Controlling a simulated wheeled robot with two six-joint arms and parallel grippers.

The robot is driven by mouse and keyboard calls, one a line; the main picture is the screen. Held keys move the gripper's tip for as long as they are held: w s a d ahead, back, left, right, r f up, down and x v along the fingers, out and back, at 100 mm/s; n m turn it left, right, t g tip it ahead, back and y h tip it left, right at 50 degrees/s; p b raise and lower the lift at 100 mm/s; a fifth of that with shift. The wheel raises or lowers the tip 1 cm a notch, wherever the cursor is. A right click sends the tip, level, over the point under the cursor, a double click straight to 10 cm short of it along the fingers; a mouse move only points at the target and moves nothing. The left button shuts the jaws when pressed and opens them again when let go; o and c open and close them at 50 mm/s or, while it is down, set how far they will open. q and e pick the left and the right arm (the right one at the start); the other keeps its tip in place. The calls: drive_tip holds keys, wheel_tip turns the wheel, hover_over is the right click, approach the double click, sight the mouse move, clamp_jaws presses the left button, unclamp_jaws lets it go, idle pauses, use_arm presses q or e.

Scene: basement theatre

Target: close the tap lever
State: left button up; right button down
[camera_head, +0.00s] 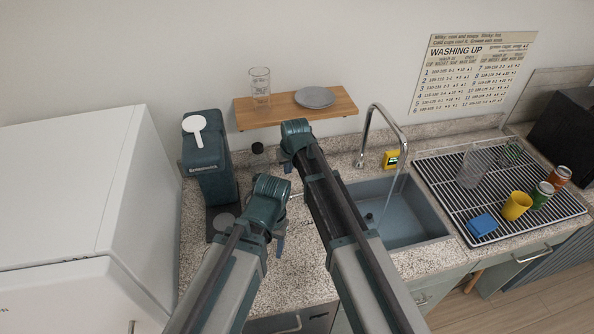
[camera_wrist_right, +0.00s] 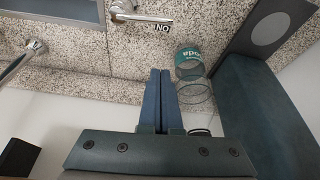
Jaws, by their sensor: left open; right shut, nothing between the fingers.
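The tap (camera_head: 372,118) is a tall curved chrome pipe over the grey sink (camera_head: 420,215); a thin pale streak below its spout looks like running water. The chrome tap lever (camera_wrist_right: 146,18) lies over the speckled counter at the top of the right wrist view, with a label reading ON by its end. My right gripper (camera_head: 287,164) is shut and empty; its blue fingers, also in the right wrist view (camera_wrist_right: 159,73), stop short of the lever. My left gripper (camera_head: 279,238) is open, lower and nearer, above the counter.
A dark teal machine (camera_head: 207,165) and a clear bottle (camera_head: 258,152) stand left of my right gripper. A wooden shelf (camera_head: 335,110) is on the wall behind. A drying rack (camera_head: 440,175) with cups and cans is right of the sink. A white fridge (camera_head: 70,190) is at left.

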sight(300, 195)
use_arm(q)
drive_tip(key=shift+w+d+r, duration=0.15)
drive_tip(key=shift+w, duration=0.05)
use_arm(e)
drive_tip(key=shift+a+r, duration=0.1)
drive_tip(key=shift+r, duration=0.05)
use_arm(q)
wheel_tip(300, 195, down, 10)
drive_tip(key=b, duration=0.9)
drive_tip(key=shift+r+b, duration=0.15)
drive_tip(key=shift+b, duration=0.2)
drive_tip(key=shift+f, duration=0.2)
drive_tip(key=shift+s, duration=0.1)
use_arm(e)
wheel_tip(300, 195, down, 10)
drive_tip(key=shift+s+f, duration=0.1)
drive_tip(key=shift+s, duration=0.05)
